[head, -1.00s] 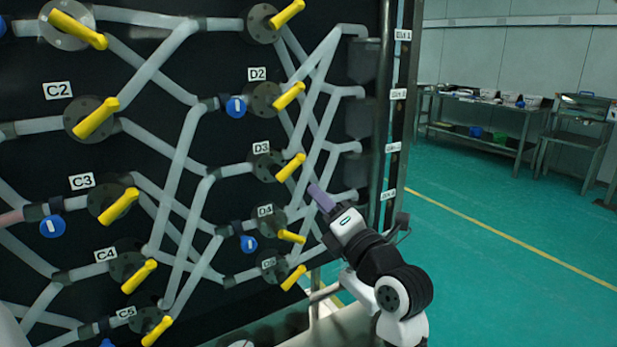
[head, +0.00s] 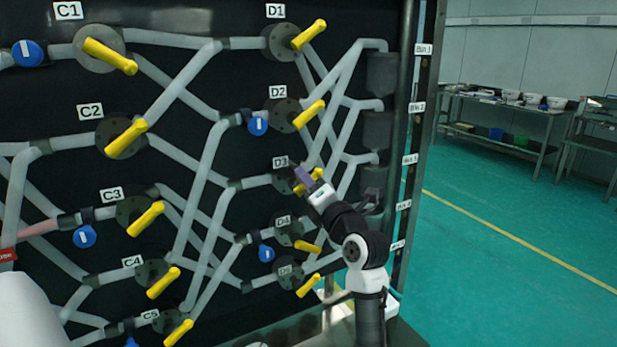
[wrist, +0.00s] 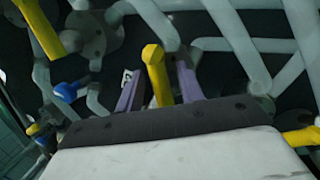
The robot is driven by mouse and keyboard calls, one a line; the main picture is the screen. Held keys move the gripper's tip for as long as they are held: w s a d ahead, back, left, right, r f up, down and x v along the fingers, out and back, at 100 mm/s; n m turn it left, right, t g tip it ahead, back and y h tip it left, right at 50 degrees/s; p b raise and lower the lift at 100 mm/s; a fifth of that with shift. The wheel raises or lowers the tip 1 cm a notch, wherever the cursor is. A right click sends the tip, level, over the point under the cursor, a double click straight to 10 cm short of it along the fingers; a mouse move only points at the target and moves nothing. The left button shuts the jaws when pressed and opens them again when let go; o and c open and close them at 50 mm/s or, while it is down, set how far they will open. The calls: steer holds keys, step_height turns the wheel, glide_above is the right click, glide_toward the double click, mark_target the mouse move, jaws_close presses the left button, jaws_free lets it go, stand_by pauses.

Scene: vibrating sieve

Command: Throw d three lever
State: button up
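My gripper (head: 304,179) has purple fingers and is at this lever. In the wrist view the D3 lever (wrist: 155,75) stands between the two fingers of my gripper (wrist: 158,82). The fingers are apart, with a gap visible on each side of the lever, so the gripper is open around it. The lever slants up to the right in the head view.
The D2 lever (head: 309,115) is above, and the D4 lever (head: 308,247) and D5 lever (head: 308,286) are below. Grey pipes and a blue handle (head: 258,126) are close by. Green floor (head: 500,270) is open to the right, with benches (head: 495,115) behind.

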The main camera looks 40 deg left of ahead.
steer(key=shift+a, duration=0.2)
steer(key=shift+c, duration=0.2)
jaws_close()
